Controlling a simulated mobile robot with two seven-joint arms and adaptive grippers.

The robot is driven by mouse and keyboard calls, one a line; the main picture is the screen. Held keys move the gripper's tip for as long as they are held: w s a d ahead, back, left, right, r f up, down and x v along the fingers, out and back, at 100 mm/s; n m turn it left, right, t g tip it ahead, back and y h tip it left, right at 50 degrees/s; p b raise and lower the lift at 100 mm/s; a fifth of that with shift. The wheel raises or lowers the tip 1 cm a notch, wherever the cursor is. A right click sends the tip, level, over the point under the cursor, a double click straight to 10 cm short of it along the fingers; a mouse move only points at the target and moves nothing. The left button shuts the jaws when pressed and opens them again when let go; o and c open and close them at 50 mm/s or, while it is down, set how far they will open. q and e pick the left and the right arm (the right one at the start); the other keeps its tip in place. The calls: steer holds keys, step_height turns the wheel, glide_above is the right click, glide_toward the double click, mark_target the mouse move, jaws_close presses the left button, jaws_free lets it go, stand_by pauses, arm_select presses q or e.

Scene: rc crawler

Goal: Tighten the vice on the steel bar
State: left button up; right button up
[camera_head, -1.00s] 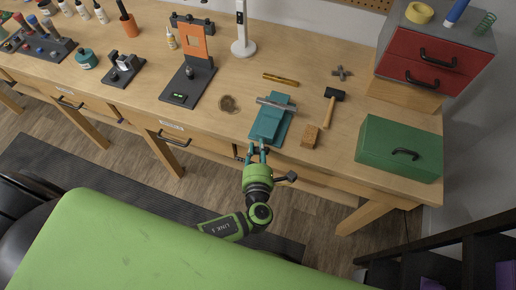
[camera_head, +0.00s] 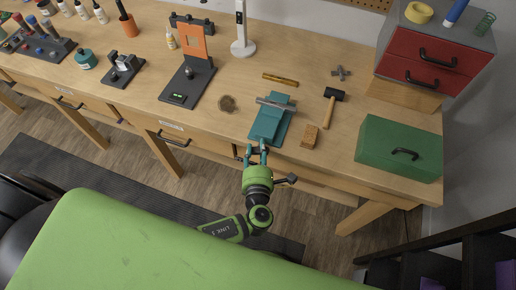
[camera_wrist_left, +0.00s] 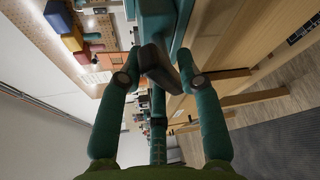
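The teal vice (camera_head: 268,124) lies on the workbench near its front edge, its screw end facing me. The steel bar (camera_head: 275,103) lies crosswise at its far end, between the jaws as far as I can tell. My left gripper (camera_head: 256,150) is at the near end of the vice, just off the bench edge. In the left wrist view the dark vice handle (camera_wrist_left: 160,68) sits slanted between the two teal fingertips, which appear to touch it on both sides. The vice body (camera_wrist_left: 157,18) shows beyond it. My right gripper is not in view.
Bench drawers with handles are below the edge.

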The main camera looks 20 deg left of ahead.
arm_select(q)
steer(key=v, duration=1.1)
steer(key=shift+s, duration=0.2)
steer(key=s+a+f+n+g+h+b, duration=0.15)
steer(key=s+a+f+n+g, duration=0.35)
steer(key=f, duration=0.6)
steer(key=s+a+f+n+g+b, duration=0.25)
steer(key=f+n, duration=0.45)
steer(key=f, duration=0.4)
steer(key=s+a+f+n+g+b, duration=0.2)
steer(key=s+f+n+g+b, duration=0.3)
steer(key=f, duration=0.6)
steer(key=s+a+f+n+h+b, duration=0.1)
steer(key=s+f+n, duration=0.5)
steer(key=n, duration=0.6)
steer(key=s+a+f+n+g+h+b, duration=0.1)
steer(key=s+f+n, duration=0.5)
steer(key=n, duration=0.7)
steer(key=shift+s+a+f+h+b, duration=0.35)
steer(key=shift+a+h+b, duration=0.1)
steer(key=shift+a+h, duration=0.25)
